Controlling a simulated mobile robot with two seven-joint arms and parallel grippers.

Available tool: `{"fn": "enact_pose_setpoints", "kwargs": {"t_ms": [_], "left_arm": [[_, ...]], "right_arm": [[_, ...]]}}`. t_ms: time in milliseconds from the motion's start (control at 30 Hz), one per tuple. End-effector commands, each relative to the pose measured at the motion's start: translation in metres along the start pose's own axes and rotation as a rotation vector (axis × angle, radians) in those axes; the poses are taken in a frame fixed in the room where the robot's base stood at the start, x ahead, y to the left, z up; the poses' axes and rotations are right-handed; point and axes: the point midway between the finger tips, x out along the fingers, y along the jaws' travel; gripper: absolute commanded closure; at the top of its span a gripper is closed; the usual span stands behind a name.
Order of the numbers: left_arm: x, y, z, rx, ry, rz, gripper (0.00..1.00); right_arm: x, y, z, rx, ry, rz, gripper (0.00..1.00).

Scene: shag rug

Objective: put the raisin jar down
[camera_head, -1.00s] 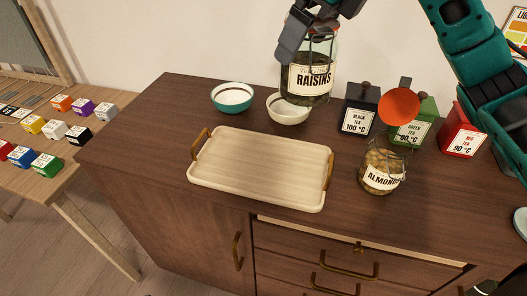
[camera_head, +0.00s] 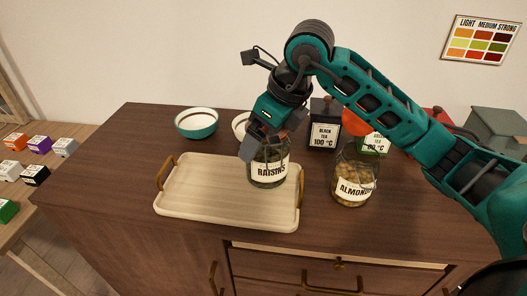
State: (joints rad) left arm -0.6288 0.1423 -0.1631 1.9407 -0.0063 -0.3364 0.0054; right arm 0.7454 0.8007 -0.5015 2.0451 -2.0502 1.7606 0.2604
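The raisin jar (camera_head: 268,173) is a glass jar with dark contents and a cream RAISINS label. It is upright over the right rear part of the pale wooden tray (camera_head: 205,200). Its base looks at or very near the tray surface; I cannot tell whether it touches. My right gripper (camera_head: 268,146) is at the top of the jar, its fingers around the upper part and hiding the rim. It looks shut on the jar. My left gripper is out of view.
The almond jar (camera_head: 352,188) stands right of the tray. A teal bowl (camera_head: 197,123) and a white bowl (camera_head: 240,126) are behind it. A black tea tin (camera_head: 323,135) and a green tea tin (camera_head: 373,144) stand behind the almonds. The tray's left half is clear.

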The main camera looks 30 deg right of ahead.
Motion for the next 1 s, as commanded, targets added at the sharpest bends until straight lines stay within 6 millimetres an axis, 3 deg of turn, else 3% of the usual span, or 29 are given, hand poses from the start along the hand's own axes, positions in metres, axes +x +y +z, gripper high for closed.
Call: {"fn": "enact_pose_setpoints", "kwargs": {"t_ms": [367, 767, 800, 1000], "left_arm": [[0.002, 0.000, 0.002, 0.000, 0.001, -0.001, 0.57], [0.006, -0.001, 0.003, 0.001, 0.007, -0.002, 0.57], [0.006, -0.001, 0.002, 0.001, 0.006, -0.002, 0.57], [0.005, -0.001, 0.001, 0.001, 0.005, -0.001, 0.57]], "right_arm": [[0.034, 0.000, -0.014, 0.000, -0.004, 0.000, 0.72], [0.039, 0.000, -0.015, -0.001, -0.006, -0.001, 0.72], [0.039, 0.000, -0.016, -0.001, 0.000, 0.000, 0.02], [0.038, 0.000, -0.016, -0.001, 0.000, 0.000, 0.00]]}}
